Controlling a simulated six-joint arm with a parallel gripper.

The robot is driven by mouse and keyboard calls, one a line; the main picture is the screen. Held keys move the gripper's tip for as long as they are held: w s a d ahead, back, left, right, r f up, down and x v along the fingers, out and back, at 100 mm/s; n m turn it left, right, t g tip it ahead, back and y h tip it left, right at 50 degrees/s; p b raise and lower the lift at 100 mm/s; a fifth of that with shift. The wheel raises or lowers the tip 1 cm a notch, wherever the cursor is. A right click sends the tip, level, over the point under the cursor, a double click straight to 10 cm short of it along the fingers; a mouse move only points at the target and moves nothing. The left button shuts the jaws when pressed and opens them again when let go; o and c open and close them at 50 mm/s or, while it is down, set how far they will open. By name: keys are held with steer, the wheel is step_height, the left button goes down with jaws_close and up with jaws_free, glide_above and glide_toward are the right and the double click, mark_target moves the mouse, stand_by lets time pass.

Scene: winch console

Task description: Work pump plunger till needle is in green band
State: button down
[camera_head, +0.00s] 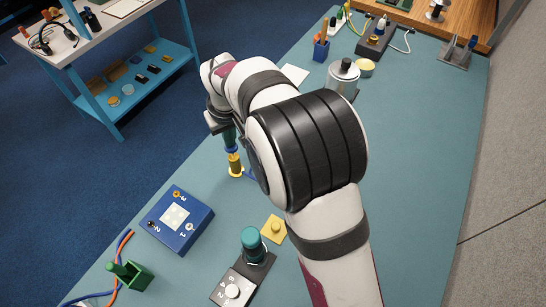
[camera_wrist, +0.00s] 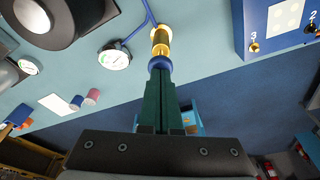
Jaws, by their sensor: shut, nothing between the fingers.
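The pump (camera_head: 235,166) is a yellow upright cylinder on the teal bench; in the wrist view the brass-coloured pump (camera_wrist: 160,38) has a blue round plunger knob (camera_wrist: 159,64) nearest my fingers. My gripper (camera_head: 229,140) is above it, its dark green fingers shut together with nothing between them. In the wrist view the fingertips (camera_wrist: 160,75) meet the knob's outline; I cannot tell if they touch it. A white round gauge (camera_wrist: 114,57) with some green on its face joins the pump by a blue hose. Its needle is too small to read. My arm hides the gauge in the head view.
A blue numbered box (camera_head: 178,219) stands at the left front of the bench, near a green holder (camera_head: 130,274). A teal-topped knob (camera_head: 253,240), a yellow button (camera_head: 273,229) and a grey dial box (camera_head: 233,290) stand in front. A metal canister (camera_head: 343,75) is behind my arm.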

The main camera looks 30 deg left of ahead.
steer(key=shift+f, duration=0.45)
steer(key=shift+x, duration=1)
stand_by(0.7)
steer(key=shift+a+v, duration=0.2)
steer(key=shift+v, duration=2)
